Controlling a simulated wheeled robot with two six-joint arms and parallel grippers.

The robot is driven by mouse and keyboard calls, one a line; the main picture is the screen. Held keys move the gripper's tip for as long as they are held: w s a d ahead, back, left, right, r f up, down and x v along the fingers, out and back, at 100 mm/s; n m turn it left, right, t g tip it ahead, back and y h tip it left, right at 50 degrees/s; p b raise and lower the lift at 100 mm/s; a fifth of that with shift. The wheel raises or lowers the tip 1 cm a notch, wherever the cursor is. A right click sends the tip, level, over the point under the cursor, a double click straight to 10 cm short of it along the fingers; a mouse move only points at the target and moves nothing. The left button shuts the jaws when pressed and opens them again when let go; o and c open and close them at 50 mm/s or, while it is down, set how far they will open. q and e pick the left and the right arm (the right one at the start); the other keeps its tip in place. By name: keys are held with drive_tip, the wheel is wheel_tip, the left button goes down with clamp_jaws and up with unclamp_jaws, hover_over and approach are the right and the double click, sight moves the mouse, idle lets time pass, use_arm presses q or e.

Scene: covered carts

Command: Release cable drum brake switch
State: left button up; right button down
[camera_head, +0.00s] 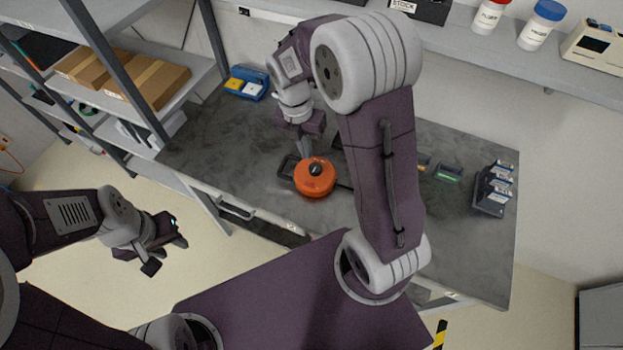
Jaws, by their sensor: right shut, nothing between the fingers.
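An orange cable drum (314,183) with a black knob (315,169) on top sits on the dark grey worktop. A black frame or handle shows at its left side. I cannot make out a separate brake switch. My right gripper (307,154) points down with its fingers shut and empty, just behind the drum near its top edge; whether it touches the drum I cannot tell. My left gripper (166,254) is open and empty, over the floor at the left, away from the worktop.
A blue and yellow box (247,83) sits at the worktop's back left. A dark rack (492,190) stands at the right, with a green item (448,173) left of it. Shelves with cardboard boxes (150,86) stand at the left. My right arm hides the worktop's middle.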

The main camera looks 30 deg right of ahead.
sight(313, 185)
drive_tip(key=shift+f, duration=0.1)
drive_tip(key=f, duration=0.9)
drive_tip(key=s+d+f+p, duration=0.1)
drive_tip(key=f, duration=0.3)
drive_tip(key=shift+s+d+f, duration=0.1)
drive_tip(key=shift+f, duration=0.25)
